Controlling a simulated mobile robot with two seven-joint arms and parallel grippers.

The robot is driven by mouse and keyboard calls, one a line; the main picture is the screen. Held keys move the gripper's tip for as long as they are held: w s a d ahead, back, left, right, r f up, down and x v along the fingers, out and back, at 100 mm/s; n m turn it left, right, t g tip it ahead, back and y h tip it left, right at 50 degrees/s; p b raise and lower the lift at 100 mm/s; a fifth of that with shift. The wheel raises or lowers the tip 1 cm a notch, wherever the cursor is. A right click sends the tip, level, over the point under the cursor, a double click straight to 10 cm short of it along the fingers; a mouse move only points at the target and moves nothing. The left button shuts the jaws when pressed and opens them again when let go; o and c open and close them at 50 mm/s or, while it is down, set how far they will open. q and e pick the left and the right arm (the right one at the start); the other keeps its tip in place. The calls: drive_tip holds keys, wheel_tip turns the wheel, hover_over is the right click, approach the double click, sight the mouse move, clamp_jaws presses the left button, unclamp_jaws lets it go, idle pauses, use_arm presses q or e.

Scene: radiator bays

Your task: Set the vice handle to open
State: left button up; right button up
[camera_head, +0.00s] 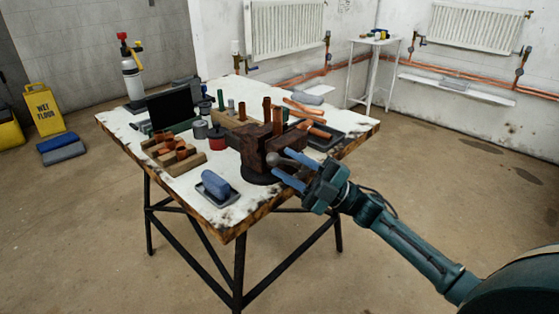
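The vice (255,146) is a dark reddish-brown block on a round dark base at the front right edge of the workbench (222,215). Its handle (272,159) shows as a dull grey-brown rounded end on the vice's near right side. My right gripper (281,163) reaches in from the right with its two blue fingers apart. The fingertips are close to the handle, one on each side of its end in the picture. I cannot tell whether they touch it. The rest of the handle is hidden. My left gripper is not in view.
A blue cloth in a dark tray (222,199) lies near the front corner. Wooden blocks with copper fittings (172,152), cans (216,138) and a dark tray with pipe pieces (326,141) crowd the top.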

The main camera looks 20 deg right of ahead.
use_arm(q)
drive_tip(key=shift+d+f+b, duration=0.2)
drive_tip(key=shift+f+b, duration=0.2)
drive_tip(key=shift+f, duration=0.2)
use_arm(e)
drive_tip(key=v, duration=1)
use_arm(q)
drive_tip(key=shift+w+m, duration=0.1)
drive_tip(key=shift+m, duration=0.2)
use_arm(e)
drive_tip(key=shift+f, duration=0.15)
